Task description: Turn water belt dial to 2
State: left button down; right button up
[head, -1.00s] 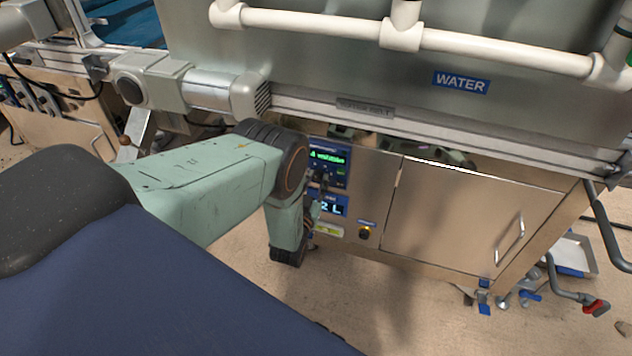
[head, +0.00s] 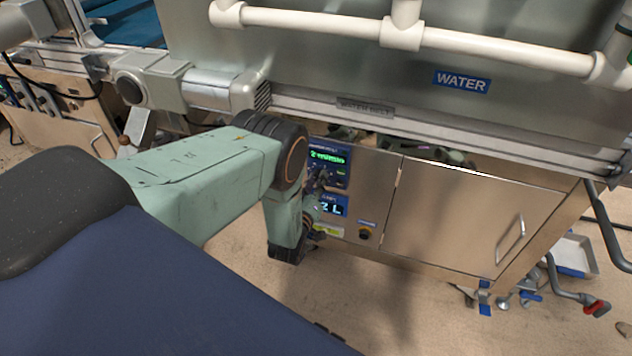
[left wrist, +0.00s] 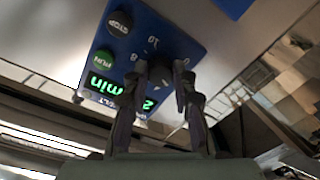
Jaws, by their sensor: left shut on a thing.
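The water belt control panel (head: 342,178) is a blue plate on the steel cabinet front, below the WATER BELT label (head: 366,107). Its green display (head: 327,157) appears to read 2; the left wrist view shows "2" and "min" there too, partly behind a finger. My left gripper (left wrist: 160,70) is shut on the dark dial (left wrist: 160,76), one finger on each side. The fingers hide much of the dial and some of its printed numbers. In the head view my left arm partly covers the panel. My right gripper is not in view.
A RUN button (left wrist: 104,60) and a STOP button (left wrist: 120,22) sit close to my fingers. A second blue display (head: 332,206) and a small black knob (head: 364,233) are lower on the cabinet. A metal rail (head: 440,128) runs above; a cabinet door (head: 460,215) is to the right.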

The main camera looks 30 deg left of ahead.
pick_arm(q)
jog(key=shift+d+n, duration=0.1)
jog(key=shift+n, duration=1)
jog(key=c, duration=1.1)
grip_release()
jog(key=v, duration=1.2)
